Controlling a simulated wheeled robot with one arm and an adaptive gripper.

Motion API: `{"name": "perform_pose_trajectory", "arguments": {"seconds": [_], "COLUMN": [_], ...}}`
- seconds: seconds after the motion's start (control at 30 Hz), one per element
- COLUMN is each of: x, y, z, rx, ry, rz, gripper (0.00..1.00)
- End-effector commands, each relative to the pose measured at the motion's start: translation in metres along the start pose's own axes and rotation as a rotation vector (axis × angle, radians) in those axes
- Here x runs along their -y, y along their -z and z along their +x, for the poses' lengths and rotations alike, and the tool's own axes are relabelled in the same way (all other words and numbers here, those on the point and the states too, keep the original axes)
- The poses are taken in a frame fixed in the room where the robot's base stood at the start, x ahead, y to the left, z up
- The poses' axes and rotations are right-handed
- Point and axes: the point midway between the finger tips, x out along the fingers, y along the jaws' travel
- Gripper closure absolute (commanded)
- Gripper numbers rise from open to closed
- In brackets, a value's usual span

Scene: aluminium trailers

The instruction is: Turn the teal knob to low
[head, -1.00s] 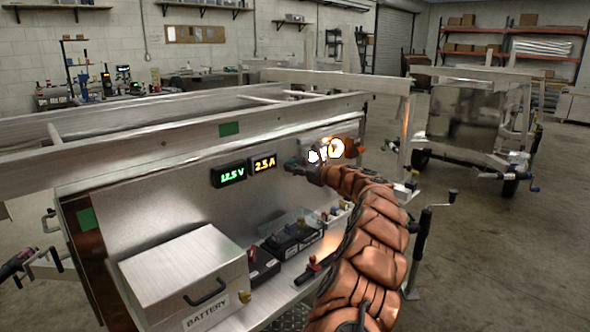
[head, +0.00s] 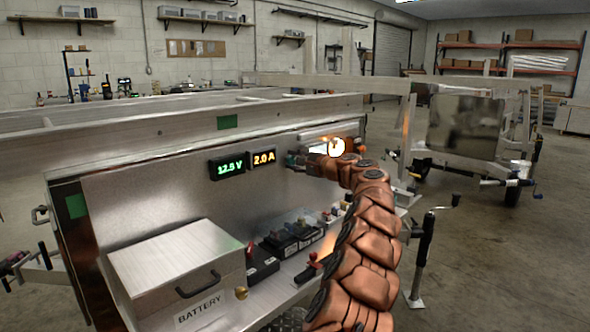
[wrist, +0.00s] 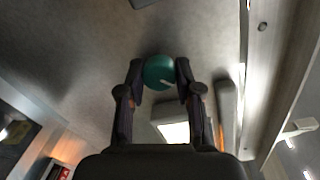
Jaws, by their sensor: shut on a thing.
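The round teal knob (wrist: 158,72) sits on the grey metal panel (wrist: 100,60) in the wrist view, with a pale pointer mark toward its lower right edge. My gripper (wrist: 159,75) is shut on it, one finger against each side. In the head view my gripper (head: 297,160) is at the panel, right of the displays, and mostly hides the knob. A green display (head: 230,166) reads 12.5 V and an amber display (head: 263,158) reads 2.0 A. No low marking is legible.
A silver battery box (head: 170,270) stands on the ledge below the panel. Dark batteries (head: 280,243) and a red-handled clamp lie right of it. A bright lamp (head: 336,147) glows close to my wrist.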

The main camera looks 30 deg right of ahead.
Motion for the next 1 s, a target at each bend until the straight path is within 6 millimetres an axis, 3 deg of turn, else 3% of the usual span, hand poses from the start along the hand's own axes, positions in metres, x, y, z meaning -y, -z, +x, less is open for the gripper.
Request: {"name": "perform_pose_trajectory", "arguments": {"seconds": [0.6, 1.0], "x": [-0.0045, -0.0013], "y": [0.0010, -0.0005], "z": [0.0006, -0.0002], "rx": [-0.043, -0.058], "ry": [0.001, 0.003], "rz": [-0.560, -0.762], "gripper": [1.00, 1.00]}}
